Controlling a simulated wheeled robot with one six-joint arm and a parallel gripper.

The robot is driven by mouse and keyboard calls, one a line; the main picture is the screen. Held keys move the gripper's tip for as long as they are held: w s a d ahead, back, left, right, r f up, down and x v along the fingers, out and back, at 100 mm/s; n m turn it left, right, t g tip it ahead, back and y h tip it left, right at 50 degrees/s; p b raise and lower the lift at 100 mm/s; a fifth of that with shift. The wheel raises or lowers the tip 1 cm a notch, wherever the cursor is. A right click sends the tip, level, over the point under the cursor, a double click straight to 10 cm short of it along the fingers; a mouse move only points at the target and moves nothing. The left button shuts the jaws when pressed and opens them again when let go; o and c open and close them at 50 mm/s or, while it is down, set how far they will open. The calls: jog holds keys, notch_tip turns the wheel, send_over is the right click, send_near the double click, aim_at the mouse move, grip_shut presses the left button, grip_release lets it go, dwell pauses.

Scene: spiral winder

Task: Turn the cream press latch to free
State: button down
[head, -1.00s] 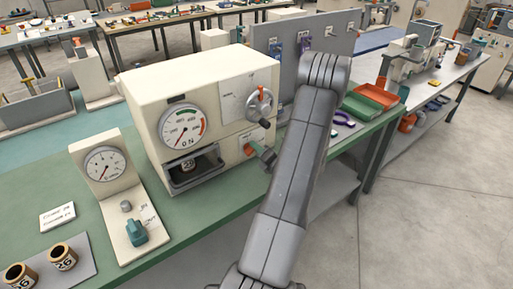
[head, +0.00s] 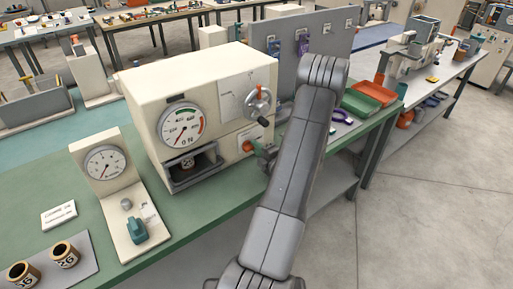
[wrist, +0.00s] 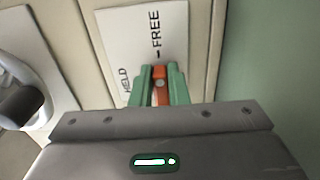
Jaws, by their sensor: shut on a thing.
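The cream press (head: 150,85) stands on the green bench in the head view, with a round gauge and an open bay. Its small orange-red latch (wrist: 160,92) is between the green fingertips of my gripper (wrist: 160,72) in the wrist view. My gripper is shut on it. The visible end of the latch lines up with the dash under the word FREE on the white label plate (wrist: 130,35). The word HELD is to the left, partly covered by a finger. In the head view the latch (head: 247,146) shows at the press's lower right; my arm hides much of the gripper.
A handwheel (head: 258,103) sits just above the latch on the press. A gauge stand (head: 104,180) and two labelled cups (head: 64,254) are to the left on the bench. Orange and green trays (head: 374,95) lie behind my arm.

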dwell(0.3)
jog(key=c, duration=1.4)
grip_release()
jog(key=b+v, duration=0.3)
jog(key=v, duration=1.1)
jog(key=shift+w, duration=0.1)
jog(key=p+x, duration=0.3)
jog(key=x, duration=1.1)
